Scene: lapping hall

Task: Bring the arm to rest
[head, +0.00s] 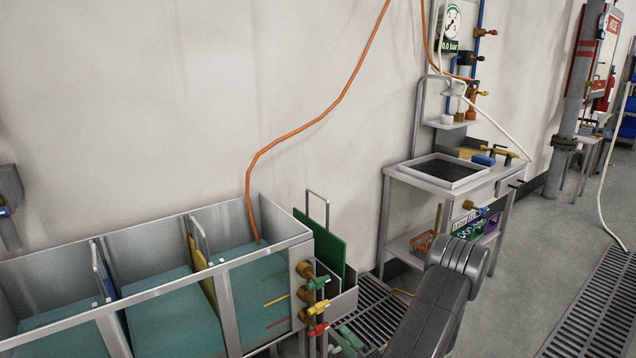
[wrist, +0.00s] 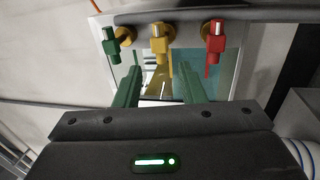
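My arm (head: 440,300) reaches up from the bottom edge in the head view, beside the right end of the tank. Beyond the fingers are a green valve (wrist: 111,45), a yellow valve (wrist: 160,45) and a red valve (wrist: 215,42) in a row. I cannot tell whether the fingers touch anything.
A tank (head: 235,310) with several compartments of teal liquid fills the lower left. A green board (head: 322,245) stands at its right end. A bench with a tray (head: 436,163) is behind my arm. Grey floor (head: 540,235) is open to the right, with a floor grate (head: 590,310).

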